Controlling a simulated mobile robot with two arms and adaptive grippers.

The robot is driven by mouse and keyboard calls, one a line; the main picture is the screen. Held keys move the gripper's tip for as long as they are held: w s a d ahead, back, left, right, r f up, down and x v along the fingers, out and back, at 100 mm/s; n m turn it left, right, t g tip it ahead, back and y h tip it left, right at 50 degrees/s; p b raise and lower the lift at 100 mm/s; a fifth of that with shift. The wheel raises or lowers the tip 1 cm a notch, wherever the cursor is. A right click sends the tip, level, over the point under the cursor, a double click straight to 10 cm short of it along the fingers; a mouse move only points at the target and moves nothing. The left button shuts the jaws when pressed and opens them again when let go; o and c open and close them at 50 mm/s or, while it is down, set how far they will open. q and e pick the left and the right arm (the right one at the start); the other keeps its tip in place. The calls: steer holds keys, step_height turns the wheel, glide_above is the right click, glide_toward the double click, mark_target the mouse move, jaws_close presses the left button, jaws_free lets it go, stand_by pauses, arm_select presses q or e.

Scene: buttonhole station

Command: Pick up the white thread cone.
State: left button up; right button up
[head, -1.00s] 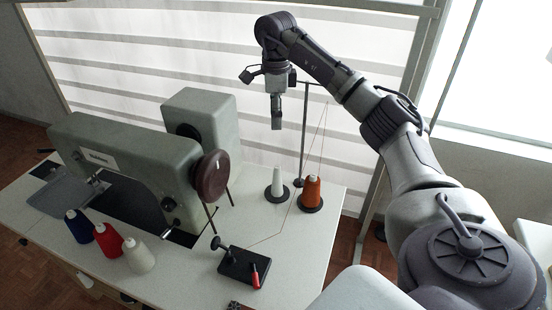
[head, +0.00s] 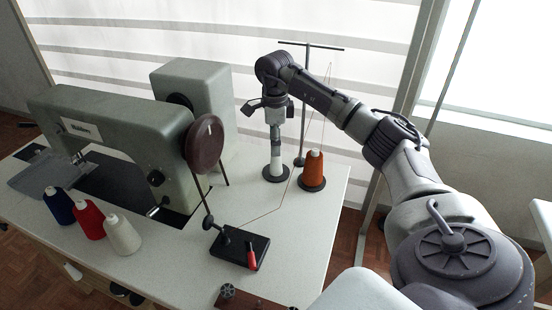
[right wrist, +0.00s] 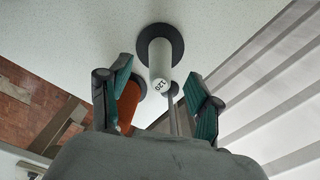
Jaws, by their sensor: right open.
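The white thread cone (head: 276,164) stands upright on a dark round base at the back of the table, left of the orange cone. In the right wrist view the white cone (right wrist: 160,59) shows its end marked "120", between and beyond the open fingers. Whether the tips reach down beside the cone, I cannot tell. My left gripper is not in view.
The orange cone (head: 312,170) stands close on the right, near a thread stand pole (head: 303,110) with thread running down. The sewing machine (head: 120,130) is on the left, with blue, red and cream cones (head: 122,236) in front. A black block with a red part (head: 239,250) sits forward.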

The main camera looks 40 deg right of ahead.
steer(key=f, duration=0.5)
steer(key=shift+d+f, duration=0.2)
steer(key=shift+f, duration=0.1)
steer(key=c, duration=0.8)
